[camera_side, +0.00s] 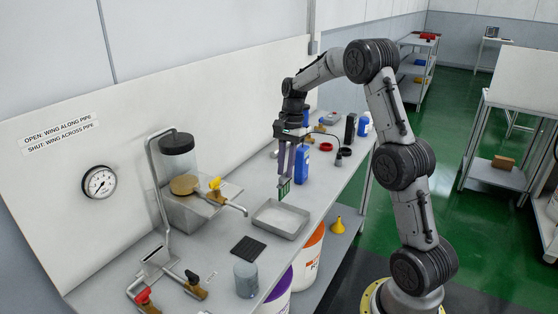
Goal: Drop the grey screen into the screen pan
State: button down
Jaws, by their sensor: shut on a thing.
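My gripper (286,178) points down over the bench and is shut on a small upright piece with a green frame, the screen (284,191). Its mesh is too small in the picture for me to tell whether it is grey. A shallow grey metal pan (264,228) lies flat on the bench just below and in front of my gripper. The screen hangs near the pan's back edge, above the bench. The pan looks empty inside.
A dark square mat (248,249) and a grey cylindrical jar (246,279) are in front of the pan. A blue bottle (302,167) stands close behind my gripper. A valve stand with a hopper (178,165) and pipes is at left.

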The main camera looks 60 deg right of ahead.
aim_at(285, 179)
jog(key=shift+f, duration=2.25)
jog(key=c, duration=0.7)
grip_release()
notch_tip(285, 179, up, 14)
jog(key=d, duration=0.2)
jog(key=shift+d+f, duration=0.2)
jog(key=shift+d, duration=0.15)
jog(key=shift+a, duration=0.1)
